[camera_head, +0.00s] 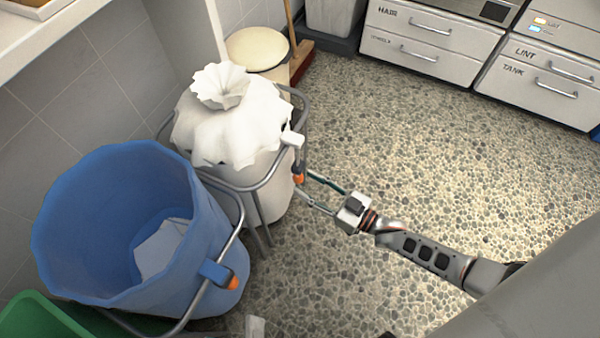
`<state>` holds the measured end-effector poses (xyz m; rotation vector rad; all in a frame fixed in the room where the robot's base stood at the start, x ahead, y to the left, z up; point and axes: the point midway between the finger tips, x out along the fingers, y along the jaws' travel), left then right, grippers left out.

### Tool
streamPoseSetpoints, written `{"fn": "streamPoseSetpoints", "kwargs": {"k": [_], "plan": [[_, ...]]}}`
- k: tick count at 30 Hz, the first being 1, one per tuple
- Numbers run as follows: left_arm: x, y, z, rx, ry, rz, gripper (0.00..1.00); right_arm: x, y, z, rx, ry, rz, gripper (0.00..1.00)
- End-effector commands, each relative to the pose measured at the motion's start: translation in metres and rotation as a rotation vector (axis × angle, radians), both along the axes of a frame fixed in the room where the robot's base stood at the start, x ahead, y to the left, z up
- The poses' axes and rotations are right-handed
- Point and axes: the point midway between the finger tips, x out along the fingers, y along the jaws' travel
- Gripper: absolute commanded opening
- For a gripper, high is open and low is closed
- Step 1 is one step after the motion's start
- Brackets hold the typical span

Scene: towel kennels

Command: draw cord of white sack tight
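The white sack (228,128) hangs in a grey tubular frame, its folded top draped over the rim. The top is gathered into a ruffled tuft (221,86). At the sack's right side there is a white tab (292,138) on the frame and an orange piece (298,179) below it, perhaps the cord's pull. My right gripper (303,181) reaches in from the right, its two thin fingers spread apart with the tips beside the orange piece. I cannot tell whether they touch it. The cord itself is not clear. My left gripper is not seen.
A blue sack (80,215) stands open in a frame at the front left, with a pale cloth (160,250) inside. A green container (35,318) is at the lower left. A cream-lidded bin (257,48) and drawers (430,40) stand behind. The pebbled floor at right is clear.

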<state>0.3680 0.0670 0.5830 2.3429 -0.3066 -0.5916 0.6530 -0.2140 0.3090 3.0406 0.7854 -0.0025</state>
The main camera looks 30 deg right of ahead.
Motion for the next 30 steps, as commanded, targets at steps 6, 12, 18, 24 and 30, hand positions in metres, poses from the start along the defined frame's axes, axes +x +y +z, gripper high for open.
{"fn": "streamPoseSetpoints", "kwargs": {"k": [6, 12, 18, 24, 30], "plan": [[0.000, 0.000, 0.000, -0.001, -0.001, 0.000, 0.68, -0.041, -0.022, -0.001, -0.001, 0.003, 0.001, 0.38], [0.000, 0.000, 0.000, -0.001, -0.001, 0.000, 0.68, -0.063, -0.035, 0.000, -0.002, 0.001, 0.000, 0.38], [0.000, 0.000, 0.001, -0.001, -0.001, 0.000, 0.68, -0.070, -0.039, 0.000, 0.000, 0.000, 0.000, 0.38], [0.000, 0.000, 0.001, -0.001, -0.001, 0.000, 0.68, -0.070, -0.039, 0.000, 0.000, 0.000, 0.000, 0.38], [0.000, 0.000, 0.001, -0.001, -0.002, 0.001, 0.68, -0.070, -0.039, 0.000, 0.000, 0.000, 0.001, 0.38]]}}
